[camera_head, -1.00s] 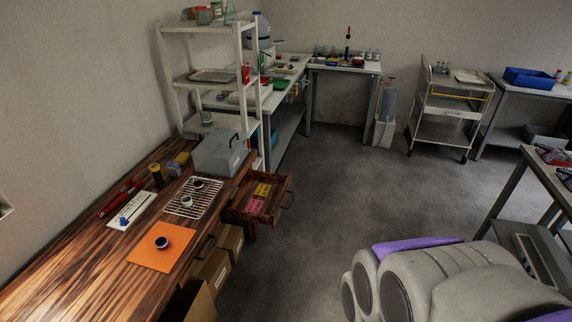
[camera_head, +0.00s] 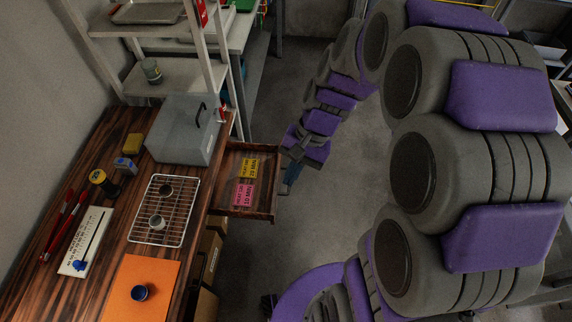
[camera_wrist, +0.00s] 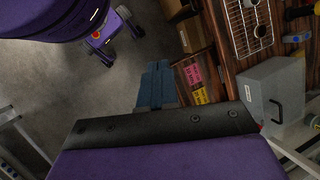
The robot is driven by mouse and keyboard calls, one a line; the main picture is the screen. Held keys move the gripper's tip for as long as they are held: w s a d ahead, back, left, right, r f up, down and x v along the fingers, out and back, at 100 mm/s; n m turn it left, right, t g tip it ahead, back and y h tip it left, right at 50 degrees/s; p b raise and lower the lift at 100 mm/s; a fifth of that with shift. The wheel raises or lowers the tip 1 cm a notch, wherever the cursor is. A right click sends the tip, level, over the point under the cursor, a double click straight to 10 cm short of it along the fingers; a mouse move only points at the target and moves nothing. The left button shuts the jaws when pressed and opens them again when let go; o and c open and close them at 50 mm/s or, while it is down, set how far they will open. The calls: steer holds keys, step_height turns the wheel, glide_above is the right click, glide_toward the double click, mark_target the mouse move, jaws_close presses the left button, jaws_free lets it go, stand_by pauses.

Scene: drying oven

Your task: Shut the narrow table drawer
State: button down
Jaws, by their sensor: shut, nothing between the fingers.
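The narrow wooden table drawer (camera_head: 274,190) stands pulled out from the right side of the dark wooden table (camera_head: 118,140). Pink and yellow labelled cards lie in it. My gripper (camera_head: 289,184) is shut and empty, just outside the drawer's outer front. In the wrist view, its blue-grey fingers (camera_wrist: 157,84) lie together, left of the open drawer (camera_wrist: 187,62). Whether the fingers touch the drawer front I cannot tell. The drawer handle is not clearly seen.
On the table are a grey box (camera_head: 184,130), a wire rack (camera_head: 165,211) with small dishes and an orange mat (camera_head: 150,290). A white shelf (camera_head: 164,76) stands behind. Cardboard boxes (camera_head: 205,262) sit under the table. The floor to the right is open.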

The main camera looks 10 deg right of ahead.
steer(key=w+d+f+m+t+y+p, duration=0.1)
steer(key=w+d+f+m+y, duration=0.2)
steer(key=w+f, duration=0.4)
steer(key=w+d+f+m+t+y+p, duration=0.1)
steer(key=w+d+f+m, duration=0.1)
steer(key=w+f+m, duration=0.5)
steer(key=w+d+f+m+t+p, duration=0.1)
steer(key=w+d+f+m+t, duration=0.15)
steer(key=w+d+f, duration=0.4)
steer(key=w+d+f+m+t, duration=0.1)
steer(key=d+f+m, duration=0.25)
steer(key=f, duration=0.55)
steer(key=shift+g, duration=0.25)
steer(key=b+x, duration=0.1)
steer(key=x, duration=0.6)
steer(key=a+r+b+x, duration=0.1)
steer(key=x, duration=0.3)
steer(key=shift+w+a+f+b, duration=0.2)
steer(key=shift+w+a+b, duration=0.1)
steer(key=shift+w, duration=0.1)
steer(key=shift+w+a, duration=0.2)
steer(key=shift+a, duration=0.3)
